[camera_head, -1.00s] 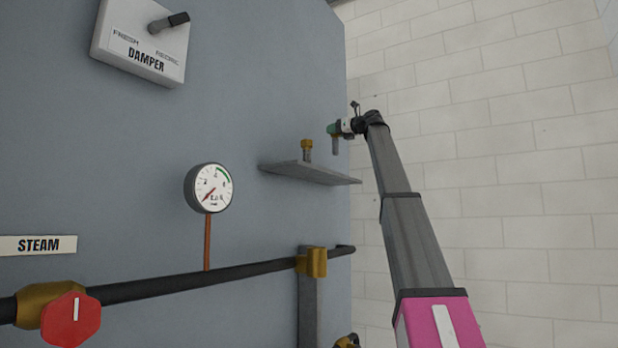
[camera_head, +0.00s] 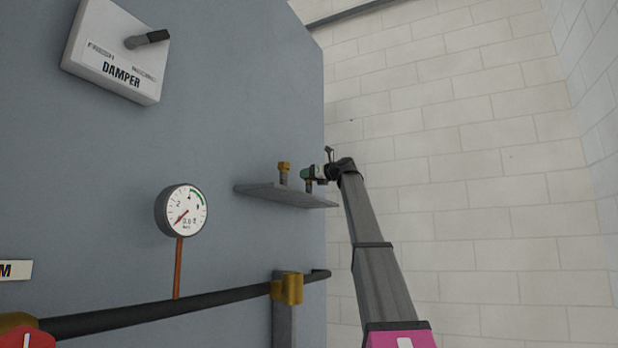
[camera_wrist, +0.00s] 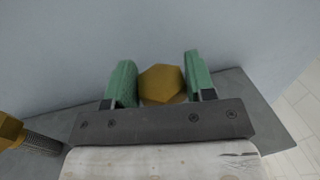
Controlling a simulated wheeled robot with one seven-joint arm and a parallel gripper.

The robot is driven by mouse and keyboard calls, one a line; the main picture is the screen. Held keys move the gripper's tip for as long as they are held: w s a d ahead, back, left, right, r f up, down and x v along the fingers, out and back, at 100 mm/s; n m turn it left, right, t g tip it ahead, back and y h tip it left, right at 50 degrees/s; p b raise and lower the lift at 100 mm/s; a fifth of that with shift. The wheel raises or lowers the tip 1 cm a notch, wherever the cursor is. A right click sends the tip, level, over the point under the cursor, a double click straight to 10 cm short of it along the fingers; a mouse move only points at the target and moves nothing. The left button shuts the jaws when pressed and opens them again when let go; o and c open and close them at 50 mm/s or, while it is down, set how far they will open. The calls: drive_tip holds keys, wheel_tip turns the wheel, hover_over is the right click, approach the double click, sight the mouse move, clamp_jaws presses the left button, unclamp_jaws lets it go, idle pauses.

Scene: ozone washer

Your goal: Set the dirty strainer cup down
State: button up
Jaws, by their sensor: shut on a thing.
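My gripper (camera_head: 312,174) has green fingers that are shut on a strainer cup (camera_head: 309,186) over the right part of a grey shelf (camera_head: 262,192). In the wrist view, the cup's brass hexagonal head (camera_wrist: 162,85) sits between the two fingers (camera_wrist: 160,60), above the shelf (camera_wrist: 258,105). Its body is hidden there. In the head view the cup looks upright, its lower end at the shelf's surface; I cannot tell whether it touches. Dirt on it is too small to see.
A second brass-headed cup (camera_head: 284,168) stands on the shelf to the left, also at the wrist view's left edge (camera_wrist: 12,130). A gauge (camera_head: 182,210), a black pipe (camera_head: 150,313) and a damper box (camera_head: 115,60) are on the grey panel. The shelf's right end is bare.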

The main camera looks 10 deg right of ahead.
drive_tip(key=shift+f, duration=0.15)
drive_tip(key=o, duration=0.9)
drive_tip(key=shift+o, duration=0.2)
drive_tip(key=shift+r, duration=0.2)
drive_tip(key=v, duration=1.2)
